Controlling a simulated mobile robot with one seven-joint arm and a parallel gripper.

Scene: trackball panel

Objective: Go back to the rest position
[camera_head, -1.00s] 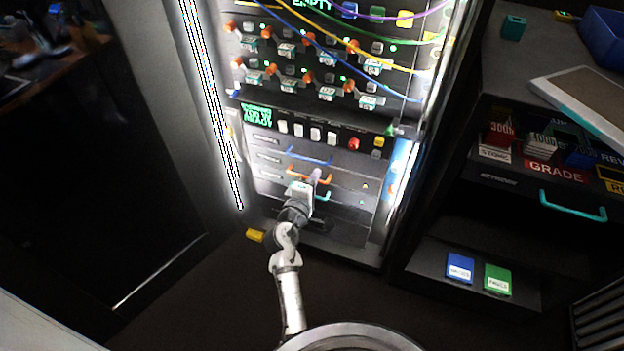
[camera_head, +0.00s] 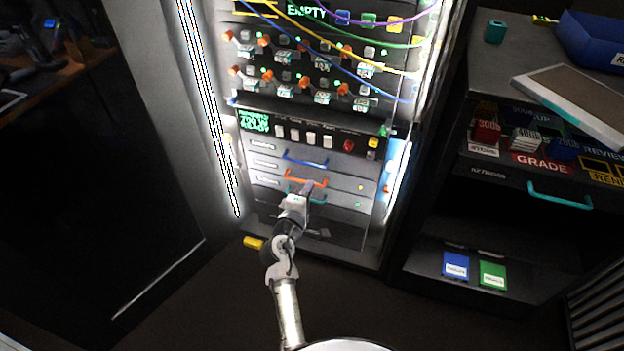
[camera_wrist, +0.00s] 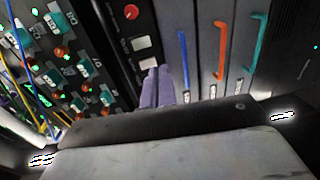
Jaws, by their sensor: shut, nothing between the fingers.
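My gripper (camera_head: 307,187) is in front of the lower drawers of the lit rack, near the orange handle (camera_head: 306,179). In the wrist view my purple fingers (camera_wrist: 156,88) are together with nothing between them. That view shows the blue handle (camera_wrist: 184,66), the orange handle (camera_wrist: 222,50) and the teal handle (camera_wrist: 256,42) to the right of the fingers. I cannot tell from these views how close the fingertips are to the drawer fronts. My arm partly hides the lower drawers in the head view.
The rack's button row (camera_head: 311,139) and coloured cables (camera_head: 330,50) are above the drawers. A yellow block (camera_head: 253,243) lies on the floor at its foot.

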